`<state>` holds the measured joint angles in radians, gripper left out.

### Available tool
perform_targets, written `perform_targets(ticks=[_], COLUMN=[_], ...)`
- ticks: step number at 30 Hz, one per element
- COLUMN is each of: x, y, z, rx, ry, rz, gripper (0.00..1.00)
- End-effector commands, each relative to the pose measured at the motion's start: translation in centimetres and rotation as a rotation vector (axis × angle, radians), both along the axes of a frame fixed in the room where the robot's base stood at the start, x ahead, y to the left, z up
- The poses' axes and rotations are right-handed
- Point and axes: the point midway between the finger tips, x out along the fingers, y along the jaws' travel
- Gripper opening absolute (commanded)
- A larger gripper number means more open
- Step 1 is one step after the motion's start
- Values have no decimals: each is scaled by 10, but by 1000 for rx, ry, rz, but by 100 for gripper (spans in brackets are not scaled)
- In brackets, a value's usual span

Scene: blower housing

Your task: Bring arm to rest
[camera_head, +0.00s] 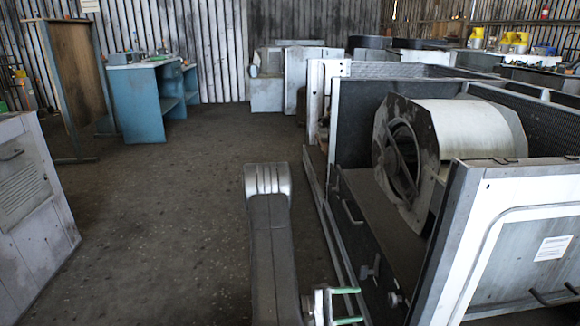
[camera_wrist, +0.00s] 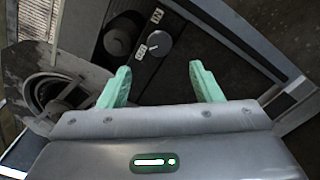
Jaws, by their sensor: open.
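My gripper (camera_head: 347,305) shows at the bottom middle of the head view, its two green fingers spread apart with nothing between them. In the wrist view the two pale green fingers (camera_wrist: 160,85) are also apart and empty. The blower housing (camera_head: 470,130), a grey drum with a dark round opening, sits inside an open metal cabinet (camera_head: 500,172) to the right of my gripper. Past the fingers, the wrist view shows a dark panel with a round grey knob (camera_wrist: 160,44), small white labels and a dark cylinder (camera_wrist: 118,38). The fingers appear apart from these.
A blue workbench (camera_head: 145,100) and a brown upright panel (camera_head: 75,80) stand at the back left. A grey cabinet (camera_head: 30,205) stands at the left edge. The floor (camera_head: 170,210) between it and the open cabinet is clear. More metal units (camera_head: 285,75) stand farther back.

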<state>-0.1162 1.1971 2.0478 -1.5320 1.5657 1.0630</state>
Motion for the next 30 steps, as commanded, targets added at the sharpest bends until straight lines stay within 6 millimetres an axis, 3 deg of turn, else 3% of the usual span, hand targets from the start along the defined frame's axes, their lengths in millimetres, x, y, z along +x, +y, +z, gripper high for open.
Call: perform_targets(ticks=[18, 30], x=[5, 8], y=[-76, -100], z=[-1, 0], rx=[-1, -1], ry=[-2, 0], rz=[-4, 1], gripper=[59, 59])
